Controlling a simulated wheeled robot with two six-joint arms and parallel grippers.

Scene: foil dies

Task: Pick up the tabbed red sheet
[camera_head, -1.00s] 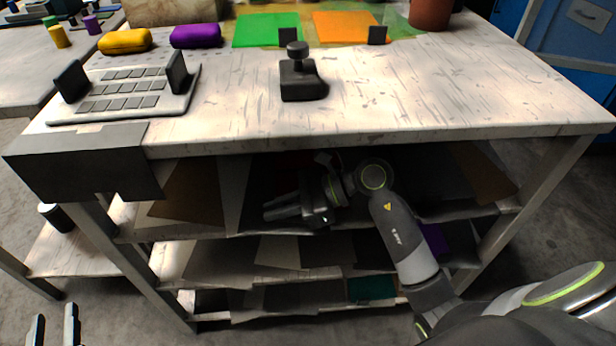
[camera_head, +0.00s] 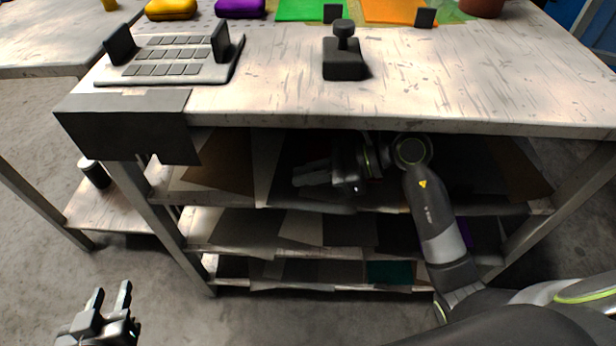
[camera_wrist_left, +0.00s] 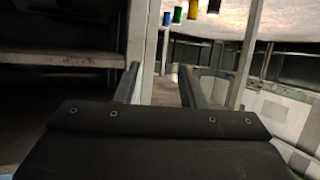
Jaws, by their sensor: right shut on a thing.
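My right gripper (camera_head: 311,174) reaches into the dark top shelf under the table, with its fingers pointing left. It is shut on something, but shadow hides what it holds. The tabbed red sheet cannot be made out clearly now; only a faint reddish tint shows by the right wrist. My left gripper (camera_head: 110,290) is open and empty, low over the floor at the lower left, away from the shelves. Its two spread fingers also show in the left wrist view (camera_wrist_left: 160,90), with nothing between them.
The table (camera_head: 480,90) carries a black-knobbed block (camera_head: 343,62), a slotted plate (camera_head: 165,70), and green (camera_head: 312,8) and orange (camera_head: 398,10) sheets. A brown sheet (camera_head: 222,160) lies on the top shelf; a teal one (camera_head: 390,273) lies lowest. A table leg (camera_head: 170,220) stands near my left gripper.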

